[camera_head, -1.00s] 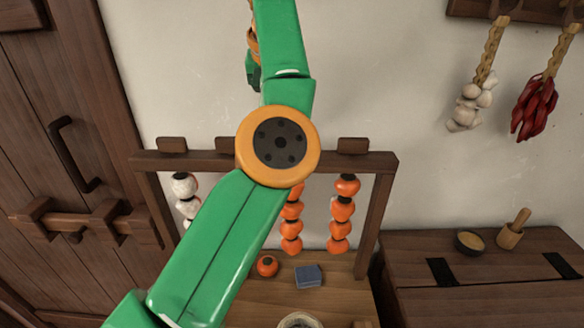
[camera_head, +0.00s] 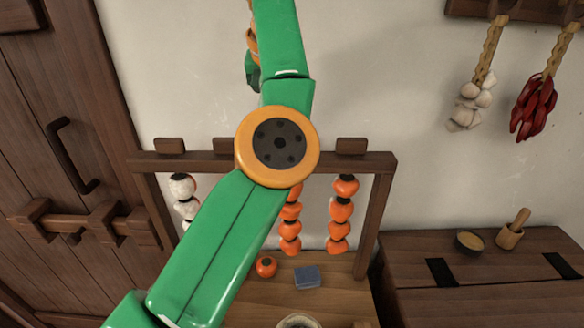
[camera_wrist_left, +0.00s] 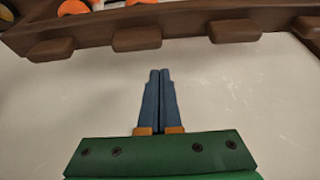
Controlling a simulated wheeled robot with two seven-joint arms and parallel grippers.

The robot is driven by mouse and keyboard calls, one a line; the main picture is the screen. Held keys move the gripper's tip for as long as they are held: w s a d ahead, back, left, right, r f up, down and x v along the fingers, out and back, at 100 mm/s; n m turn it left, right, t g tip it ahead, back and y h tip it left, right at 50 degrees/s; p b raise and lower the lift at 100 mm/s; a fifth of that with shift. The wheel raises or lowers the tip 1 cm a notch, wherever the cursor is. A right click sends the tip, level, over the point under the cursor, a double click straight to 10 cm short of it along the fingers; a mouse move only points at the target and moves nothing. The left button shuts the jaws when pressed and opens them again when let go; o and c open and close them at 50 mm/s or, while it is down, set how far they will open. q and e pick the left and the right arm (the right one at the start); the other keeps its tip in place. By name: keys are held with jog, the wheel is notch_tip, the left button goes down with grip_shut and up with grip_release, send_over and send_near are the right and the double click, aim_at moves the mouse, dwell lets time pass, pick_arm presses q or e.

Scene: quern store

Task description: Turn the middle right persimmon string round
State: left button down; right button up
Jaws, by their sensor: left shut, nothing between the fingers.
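A wooden rack (camera_head: 380,163) carries hanging persimmon strings. The string I take as middle right (camera_head: 291,222) hangs orange, its upper part hidden behind my left arm. Right of it hangs another orange string (camera_head: 341,215). At the far left hangs a whitish string (camera_head: 184,195). Any string between is hidden by the arm. My left gripper (camera_wrist_left: 160,72) is shut and empty in the left wrist view, against the plain wall near the rack's top bar (camera_wrist_left: 180,20), apart from the strings. Its fingers are not visible in the head view. My right gripper is not in view.
A loose persimmon (camera_head: 266,267) and a blue block (camera_head: 307,277) lie on the wooden surface below. A chest (camera_head: 470,280) with a bowl (camera_head: 469,241) and mortar (camera_head: 510,235) stands right. Garlic (camera_head: 468,103) and chillies (camera_head: 534,105) hang from the wall. A door (camera_head: 60,150) is left.

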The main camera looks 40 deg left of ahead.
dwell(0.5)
pick_arm(q)
notch_tip(320, 180, down, 4)
jog(key=b, duration=0.3)
jog(key=shift+r, duration=0.1)
jog(key=shift+s, duration=0.1)
